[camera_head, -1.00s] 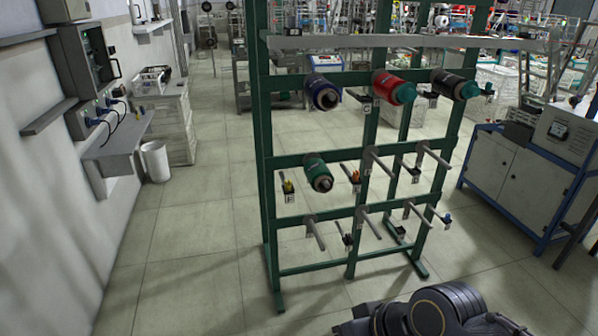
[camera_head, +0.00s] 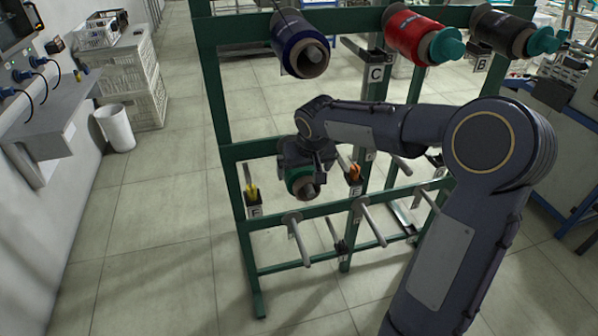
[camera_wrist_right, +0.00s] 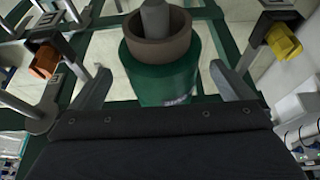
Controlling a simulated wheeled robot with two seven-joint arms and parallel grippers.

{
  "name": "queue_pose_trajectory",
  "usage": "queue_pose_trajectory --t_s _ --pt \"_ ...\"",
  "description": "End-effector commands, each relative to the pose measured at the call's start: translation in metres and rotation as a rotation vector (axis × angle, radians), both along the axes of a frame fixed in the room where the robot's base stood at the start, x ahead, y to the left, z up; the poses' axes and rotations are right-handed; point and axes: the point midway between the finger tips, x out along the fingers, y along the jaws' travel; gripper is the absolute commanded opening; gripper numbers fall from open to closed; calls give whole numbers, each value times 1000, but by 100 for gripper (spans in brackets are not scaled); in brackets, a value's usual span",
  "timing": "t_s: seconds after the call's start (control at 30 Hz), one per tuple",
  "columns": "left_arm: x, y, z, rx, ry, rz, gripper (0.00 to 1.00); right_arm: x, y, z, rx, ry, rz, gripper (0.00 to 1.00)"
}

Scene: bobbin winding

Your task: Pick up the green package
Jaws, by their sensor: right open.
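The green package (camera_head: 302,184) is a green bobbin with a brown core, sitting on a peg in the middle row of the green rack (camera_head: 216,95). In the right wrist view the green package (camera_wrist_right: 165,84) lies between the two fingers, with its brown core and grey peg end toward the top. My right gripper (camera_head: 305,162) is at the package, its upper part covered by the gripper in the head view. The right gripper (camera_wrist_right: 165,92) is open, with a visible gap between each finger and the package. My left gripper is not in view.
Blue (camera_head: 300,46), red (camera_head: 420,36) and black (camera_head: 510,36) packages hang on the top row. Bare pegs (camera_head: 370,222) stick out below. A yellow clip (camera_head: 251,193) and an orange clip (camera_head: 354,173) flank the green package.

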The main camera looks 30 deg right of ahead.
Motion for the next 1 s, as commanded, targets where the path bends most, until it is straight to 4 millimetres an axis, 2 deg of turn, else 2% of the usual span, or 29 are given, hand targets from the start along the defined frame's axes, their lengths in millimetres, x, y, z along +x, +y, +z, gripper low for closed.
queue_pose_trajectory --t_s 0.3,0.63,1.0 --pt "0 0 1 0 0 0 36 20 -5 -40 2 3 0 100" --pt "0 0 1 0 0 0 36 23 -5 -46 1 0 0 100" --pt "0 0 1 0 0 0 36 23 -5 -45 0 -2 0 54"
